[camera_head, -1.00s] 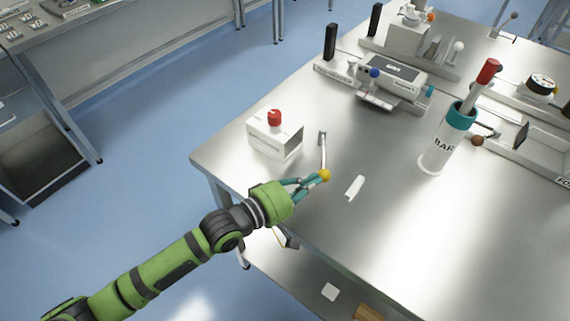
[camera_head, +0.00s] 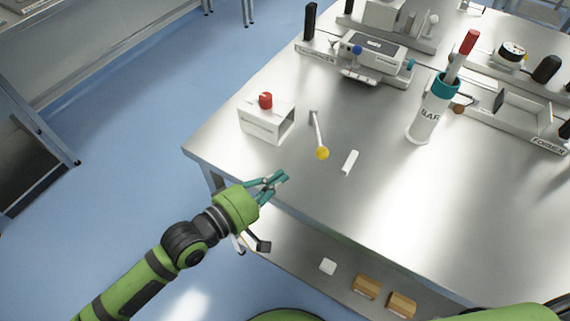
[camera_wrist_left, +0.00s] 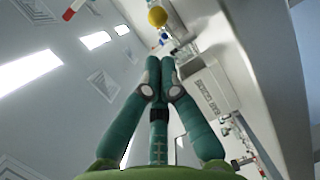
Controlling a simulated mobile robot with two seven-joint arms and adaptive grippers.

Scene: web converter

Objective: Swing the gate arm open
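The gate arm (camera_head: 316,130) is a thin metal rod with a yellow ball (camera_head: 321,153) on its near end. It runs from a pivot beside a white box (camera_head: 266,121) toward the table's front edge. My left gripper (camera_head: 282,177) is at the front left table edge, below and left of the yellow ball and apart from it. Its teal fingers are together and empty. In the left wrist view the yellow ball (camera_wrist_left: 157,16) shows beyond the closed fingertips (camera_wrist_left: 160,62). My right gripper is out of view.
A small white block (camera_head: 350,162) lies right of the yellow ball. The white box carries a red knob (camera_head: 265,100). A white bottle with a teal collar (camera_head: 430,112) stands farther right. The tabletop in front of the ball is clear.

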